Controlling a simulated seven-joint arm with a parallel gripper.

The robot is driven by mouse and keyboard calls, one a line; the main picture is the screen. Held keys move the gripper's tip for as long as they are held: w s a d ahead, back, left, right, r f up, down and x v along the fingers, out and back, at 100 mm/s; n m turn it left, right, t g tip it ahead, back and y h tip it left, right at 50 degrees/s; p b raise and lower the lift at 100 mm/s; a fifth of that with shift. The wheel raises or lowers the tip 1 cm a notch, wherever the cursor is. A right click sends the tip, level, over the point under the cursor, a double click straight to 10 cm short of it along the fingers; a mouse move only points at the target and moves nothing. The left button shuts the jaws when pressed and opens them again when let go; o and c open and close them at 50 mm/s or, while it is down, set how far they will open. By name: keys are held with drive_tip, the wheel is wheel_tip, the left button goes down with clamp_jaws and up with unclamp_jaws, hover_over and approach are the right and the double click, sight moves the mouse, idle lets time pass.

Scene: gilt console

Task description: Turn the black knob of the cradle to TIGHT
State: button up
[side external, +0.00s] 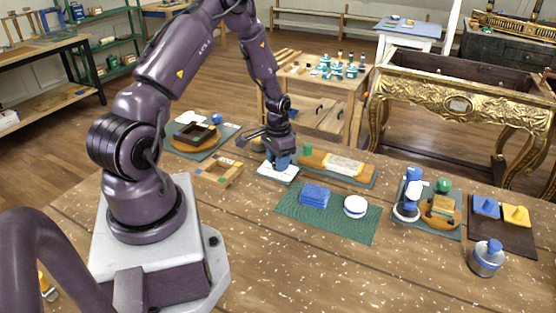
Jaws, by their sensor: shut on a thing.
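The black knob cannot be told apart from the dark gripper there. The gripper covers the top of the blue piece, so the grip itself is hidden. Any TIGHT marking is too small to read.
A wooden board with a white pad (345,165) lies close on the right. A cardboard-coloured box (216,174) and a round wooden piece with a dark frame (196,134) stand left. A green mat (328,223) is in front. The front table edge is mostly clear.

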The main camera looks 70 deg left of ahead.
drive_tip(key=o, duration=0.9)
wheel_tip(320, 180, up, 13)
idle(0.4)
drive_tip(key=s+d+r+m+t, duration=0.1)
drive_tip(key=s+d+r+t, duration=0.1)
drive_tip(key=d+r, duration=0.4)
drive_tip(key=s+d+r+m+t, duration=0.1)
drive_tip(key=s+d+r, duration=0.4)
drive_tip(key=d, duration=0.6)
drive_tip(key=s+d+r+t, duration=0.2)
drive_tip(key=s+d+r, duration=0.2)
drive_tip(key=d+r, duration=0.4)
drive_tip(key=shift+d+r+m+t, duration=0.2)
drive_tip(key=shift+r+m+t, duration=0.15)
drive_tip(key=shift+r, duration=0.2)
